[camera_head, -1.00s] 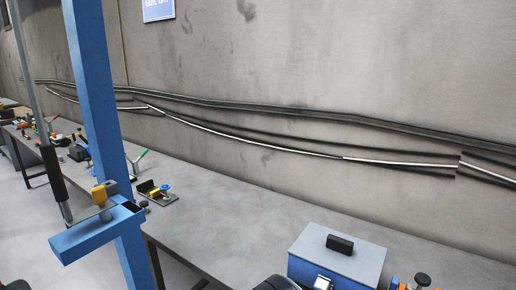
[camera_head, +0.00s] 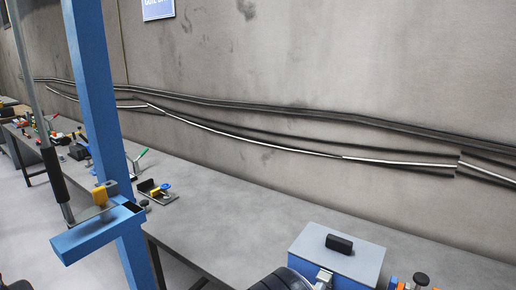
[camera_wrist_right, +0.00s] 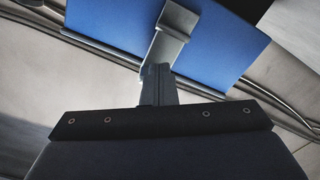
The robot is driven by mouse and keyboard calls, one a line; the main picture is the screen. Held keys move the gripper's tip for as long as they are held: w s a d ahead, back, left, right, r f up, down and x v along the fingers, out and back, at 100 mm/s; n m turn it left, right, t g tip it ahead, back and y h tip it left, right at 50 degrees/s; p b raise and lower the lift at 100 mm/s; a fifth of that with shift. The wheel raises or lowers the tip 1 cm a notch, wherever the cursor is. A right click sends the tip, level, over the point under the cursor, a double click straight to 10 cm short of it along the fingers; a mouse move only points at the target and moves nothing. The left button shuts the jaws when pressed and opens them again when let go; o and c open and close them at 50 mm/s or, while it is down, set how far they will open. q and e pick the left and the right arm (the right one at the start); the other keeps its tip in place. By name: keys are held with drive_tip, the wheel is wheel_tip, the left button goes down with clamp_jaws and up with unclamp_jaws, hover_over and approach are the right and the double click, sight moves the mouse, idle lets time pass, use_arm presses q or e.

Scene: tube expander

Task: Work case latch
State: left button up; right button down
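The case (camera_head: 365,263) is a blue box with a grey lid and a black handle (camera_head: 339,244), closed on the bench at the lower right of the head view. A grey metal latch (camera_wrist_right: 176,27) is on its blue front face, which also fills the top of the right wrist view. My right gripper (camera_wrist_right: 158,84) points at this face, its narrow fingers together at the latch's lower end. They look in contact, but I cannot tell whether they grip it. In the head view, my dark right wrist covers the case's lower left. My left gripper is not in view.
The long grey bench (camera_head: 225,222) runs along a concrete wall with pipes. A blue post (camera_head: 98,120) with a bracket stands at left. A small black fixture with a blue knob (camera_head: 165,188) sits mid-bench. Orange and blue parts (camera_head: 420,281) are close right of the case.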

drive_tip(key=f+b+v, duration=0.1)
drive_tip(key=v, duration=0.6)
idle(0.7)
